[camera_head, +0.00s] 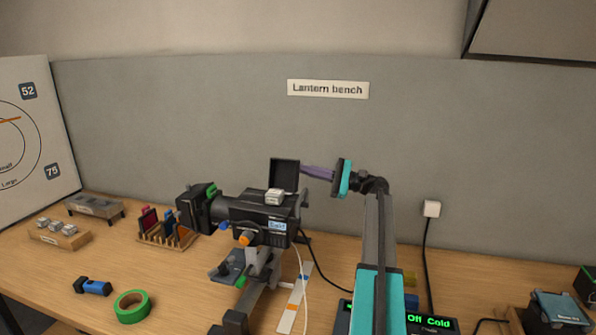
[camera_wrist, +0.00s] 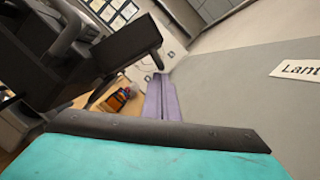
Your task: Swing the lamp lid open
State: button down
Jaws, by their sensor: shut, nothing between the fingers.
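The lamp (camera_head: 262,210) is a black housing on a stand at the middle of the bench, with a blue label on its side. Its lid (camera_head: 285,173) is a flat dark plate standing up above the housing, open. A white block (camera_head: 275,197) shows at the top of the housing, below the lid. My gripper (camera_head: 303,171) has purple fingers, shut and empty, pointing left at the lid's right edge. I cannot tell if they touch it. In the wrist view the closed fingers (camera_wrist: 160,102) lie right of a large dark part of the lamp (camera_wrist: 125,58).
A rack of coloured frames (camera_head: 166,229) stands left of the lamp. Green tape (camera_head: 132,306) and a small blue-and-black piece (camera_head: 93,287) lie at the front left. A display reading "Off Cold" (camera_head: 428,321) is at the front. Cables hang near the lamp. The grey wall panel (camera_head: 180,110) stands behind.

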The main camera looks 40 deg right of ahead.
jog(key=b+v, duration=0.2)
jog(key=v, duration=0.5)
jog(key=shift+s+d, duration=0.3)
jog(key=shift+d, duration=0.05)
